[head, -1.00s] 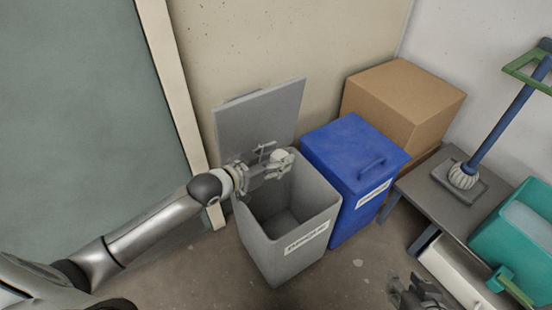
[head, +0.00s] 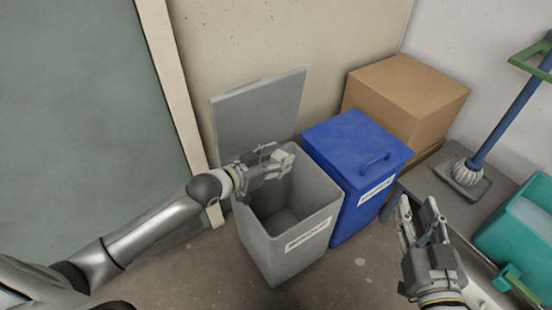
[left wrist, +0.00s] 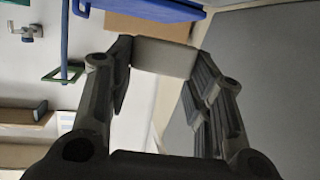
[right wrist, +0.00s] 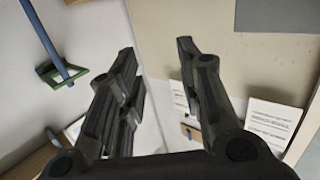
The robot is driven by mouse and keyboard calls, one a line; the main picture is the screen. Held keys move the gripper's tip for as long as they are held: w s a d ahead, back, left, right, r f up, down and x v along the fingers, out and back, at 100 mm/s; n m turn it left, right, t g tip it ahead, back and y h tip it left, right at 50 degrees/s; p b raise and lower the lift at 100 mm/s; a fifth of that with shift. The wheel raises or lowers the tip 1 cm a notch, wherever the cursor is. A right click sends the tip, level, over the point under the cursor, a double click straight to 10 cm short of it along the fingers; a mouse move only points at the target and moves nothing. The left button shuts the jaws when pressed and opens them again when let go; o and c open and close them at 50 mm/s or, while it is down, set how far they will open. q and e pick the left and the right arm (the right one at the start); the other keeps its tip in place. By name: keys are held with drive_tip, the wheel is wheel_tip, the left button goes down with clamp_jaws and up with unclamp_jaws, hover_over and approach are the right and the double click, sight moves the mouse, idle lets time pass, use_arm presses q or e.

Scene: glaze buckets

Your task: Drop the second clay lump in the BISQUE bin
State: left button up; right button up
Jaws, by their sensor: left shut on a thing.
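A pale grey clay lump (head: 284,157) is between the fingers of my left gripper (head: 280,164). In the left wrist view the lump (left wrist: 165,57) is a pale block between the fingertips. The gripper is shut on it over the mouth of an open grey bin (head: 292,258), near its back rim. The bin's grey lid (head: 262,112) stands up against the wall, and the bin's visible inside looks empty. The front label is too blurred to read surely. My right gripper (head: 420,204) is open and empty at the right; its spread fingers (right wrist: 160,75) show in the right wrist view.
A blue bin (head: 350,150) with its lid shut stands right beside the grey bin. A cardboard box (head: 405,100) is behind it. The floor in front is clear.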

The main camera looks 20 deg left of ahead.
use_arm(q)
drive_tip(key=shift+f+b, duration=1.3)
drive_tip(key=shift+b, duration=0.3)
use_arm(e)
drive_tip(key=s+r+t+y, duration=0.3)
drive_tip(key=r+t, duration=0.5)
drive_tip(key=r, duration=0.5)
drive_tip(key=shift+s+a+r+t, duration=0.3)
drive_tip(key=shift+s+a+t, duration=0.1)
drive_tip(key=shift+s, duration=0.25)
use_arm(q)
drive_tip(key=o, duration=1.1)
drive_tip(key=shift+s+a, duration=0.1)
drive_tip(key=v, duration=1.1)
drive_tip(key=shift+s+a+r, duration=0.1)
drive_tip(key=shift+s+r, duration=0.05)
drive_tip(key=shift+s, duration=0.2)
